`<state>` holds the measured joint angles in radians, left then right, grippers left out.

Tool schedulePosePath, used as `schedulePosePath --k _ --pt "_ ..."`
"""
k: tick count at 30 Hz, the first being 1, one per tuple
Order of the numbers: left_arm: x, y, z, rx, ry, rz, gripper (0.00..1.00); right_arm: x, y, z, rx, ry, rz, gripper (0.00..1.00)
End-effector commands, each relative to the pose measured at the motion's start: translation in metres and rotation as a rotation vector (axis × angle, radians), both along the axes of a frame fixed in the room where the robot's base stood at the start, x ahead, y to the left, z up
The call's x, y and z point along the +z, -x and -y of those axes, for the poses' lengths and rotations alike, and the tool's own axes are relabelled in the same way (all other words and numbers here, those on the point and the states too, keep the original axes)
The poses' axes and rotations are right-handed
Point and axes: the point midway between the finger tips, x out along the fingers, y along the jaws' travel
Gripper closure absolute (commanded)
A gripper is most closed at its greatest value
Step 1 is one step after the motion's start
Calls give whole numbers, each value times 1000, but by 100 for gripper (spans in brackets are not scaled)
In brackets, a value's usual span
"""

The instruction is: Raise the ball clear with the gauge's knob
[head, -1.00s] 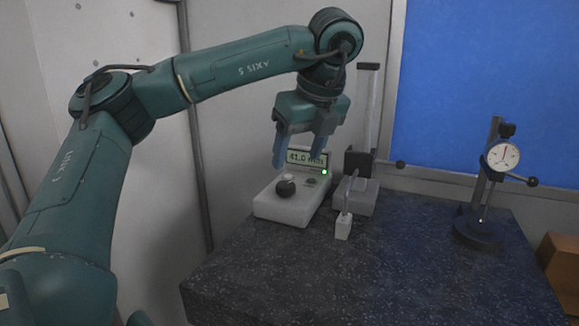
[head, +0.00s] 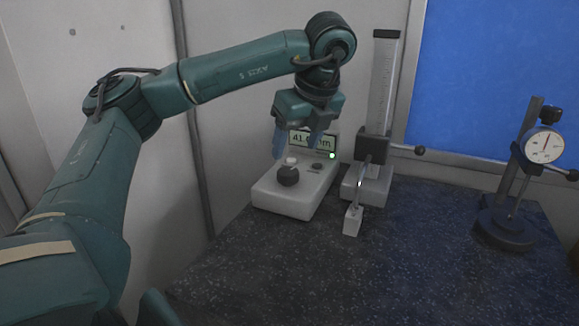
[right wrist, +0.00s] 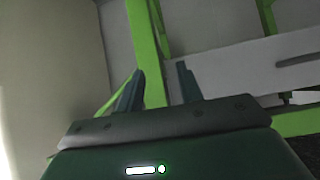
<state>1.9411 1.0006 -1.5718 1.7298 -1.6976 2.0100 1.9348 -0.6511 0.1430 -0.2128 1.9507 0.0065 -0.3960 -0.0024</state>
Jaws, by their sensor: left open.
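A white gauge box (head: 284,205) with a lit display (head: 312,141) stands on the dark table. A dark round knob (head: 288,176) is on its front top, with a small pale round piece (head: 291,160) behind it. A height gauge with a tall scale (head: 383,90) stands to its right, with a dark slider (head: 372,149) and a side knob (head: 420,149). Its thin probe reaches down to a small white block (head: 353,221); I cannot make out a ball there. My left gripper (head: 297,146) is open and empty above the box, one finger covering part of the display. My right gripper (right wrist: 160,70) is open and empty.
The speckled table (head: 330,280) is clear in front. A wall is close behind. Green posts (right wrist: 147,45) show in the right wrist view.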

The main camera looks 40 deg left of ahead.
Motion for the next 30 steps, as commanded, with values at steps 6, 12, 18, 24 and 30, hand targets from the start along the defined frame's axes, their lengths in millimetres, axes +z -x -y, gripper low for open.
schedulePosePath --k 6,12,18,24,30 --pt "-29 -2 -11 -1 2 -4 38 0 0 1 1 1 0 64" --pt "-49 -5 -19 0 1 -4 38 1 0 1 0 2 1 64" --pt "-61 -7 -24 0 1 0 38 2 0 1 1 1 1 64" --pt "-65 -7 -27 1 0 2 38 2 0 1 2 2 2 64" --pt "-66 -7 -27 1 -1 2 38 2 -1 1 2 2 3 64"
